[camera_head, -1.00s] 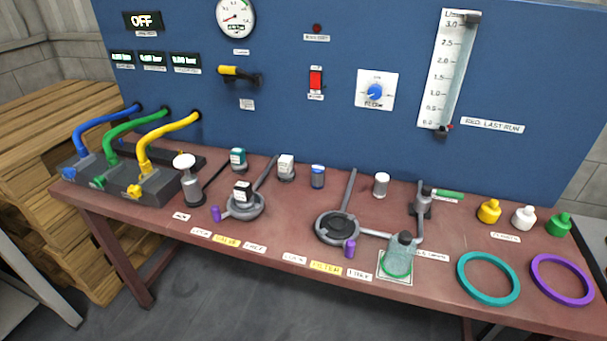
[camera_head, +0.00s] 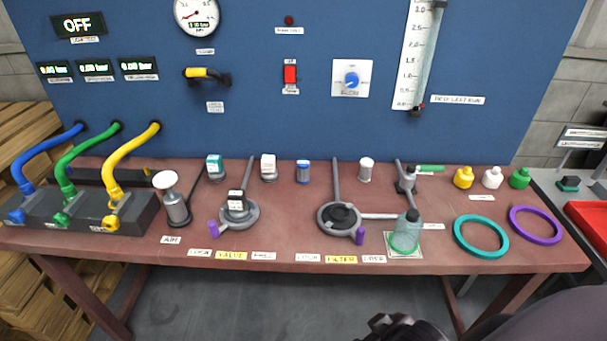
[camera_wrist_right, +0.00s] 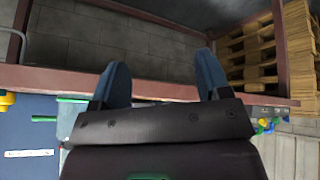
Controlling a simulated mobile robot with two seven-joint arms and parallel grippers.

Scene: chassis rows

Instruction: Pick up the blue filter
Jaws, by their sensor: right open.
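A small canister with a blue top and a silver body (camera_head: 303,172) stands upright at the back of the red-brown bench, near the blue panel. It looks like the blue filter. A white-topped canister (camera_head: 268,168) and a teal-topped one (camera_head: 215,167) stand to its left, and a white-and-silver one (camera_head: 366,170) to its right. My right gripper (camera_wrist_right: 160,80) is open and empty in the right wrist view, with its two blue fingers apart. In the head view only a dark part of my right arm shows at the bottom, well in front of the bench. My left gripper is out of view.
A round filter housing (camera_head: 325,220) with a purple handle stands on the bench, beside a glass bottle (camera_head: 405,232). A similar valve holder (camera_head: 252,216) is left of it. Rings (camera_head: 457,238) lie right. The bench's front strip is mostly clear.

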